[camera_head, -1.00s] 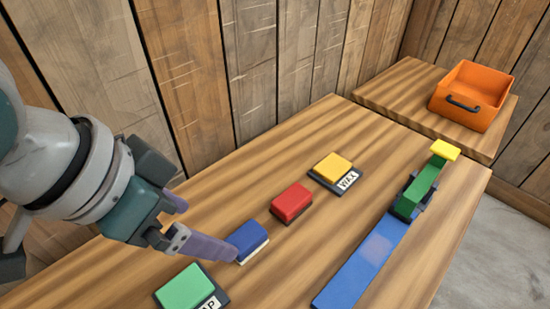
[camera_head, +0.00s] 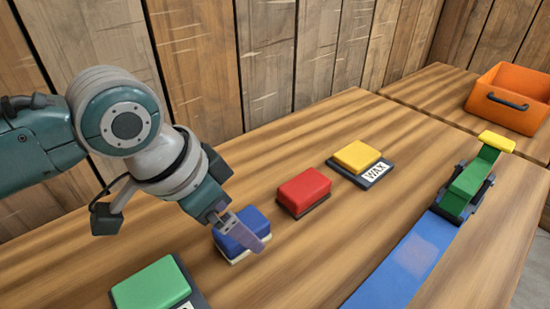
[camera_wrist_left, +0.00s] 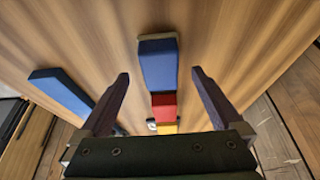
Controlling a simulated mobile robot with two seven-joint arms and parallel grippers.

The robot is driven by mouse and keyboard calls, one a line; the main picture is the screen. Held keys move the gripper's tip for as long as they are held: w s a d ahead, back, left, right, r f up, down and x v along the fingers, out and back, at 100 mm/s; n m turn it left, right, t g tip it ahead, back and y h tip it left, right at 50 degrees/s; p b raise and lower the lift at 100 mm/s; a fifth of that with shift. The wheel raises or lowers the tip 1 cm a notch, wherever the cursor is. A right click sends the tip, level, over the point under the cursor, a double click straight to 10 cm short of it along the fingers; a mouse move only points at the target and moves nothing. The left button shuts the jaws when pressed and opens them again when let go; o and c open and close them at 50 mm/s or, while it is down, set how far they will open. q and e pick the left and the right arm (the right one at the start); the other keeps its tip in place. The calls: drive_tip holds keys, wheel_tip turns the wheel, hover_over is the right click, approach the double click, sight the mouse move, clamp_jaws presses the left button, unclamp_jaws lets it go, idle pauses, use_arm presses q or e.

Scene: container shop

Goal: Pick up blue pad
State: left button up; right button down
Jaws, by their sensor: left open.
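The blue pad (camera_head: 229,242) lies on the wooden table between the green pad and the red pad, with a pale layer under its blue top. It also shows in the left wrist view (camera_wrist_left: 158,62), between the two fingers in the picture. My left gripper (camera_head: 247,233) is open, pointing down at the blue pad and covering part of it in the head view. In the wrist view the open fingers (camera_wrist_left: 160,78) are empty. Whether a finger touches the pad I cannot tell. My right gripper is not in view.
A red pad (camera_head: 304,190), a yellow pad (camera_head: 357,156) on a WAX-labelled base and a green pad (camera_head: 150,287) line the table. A long blue strip (camera_head: 405,268) with a green and yellow piece (camera_head: 470,182) lies right. An orange bin (camera_head: 510,97) stands at the back right.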

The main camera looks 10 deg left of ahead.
use_arm(q)
drive_tip(key=b+x, duration=0.1)
drive_tip(key=x, duration=0.2)
drive_tip(key=shift+f, duration=0.1)
drive_tip(key=shift+w, duration=0.1)
drive_tip(key=shift+c, duration=0.4)
clamp_jaws()
wheel_tip(320, 180, up, 20)
drive_tip(key=p, duration=0.5)
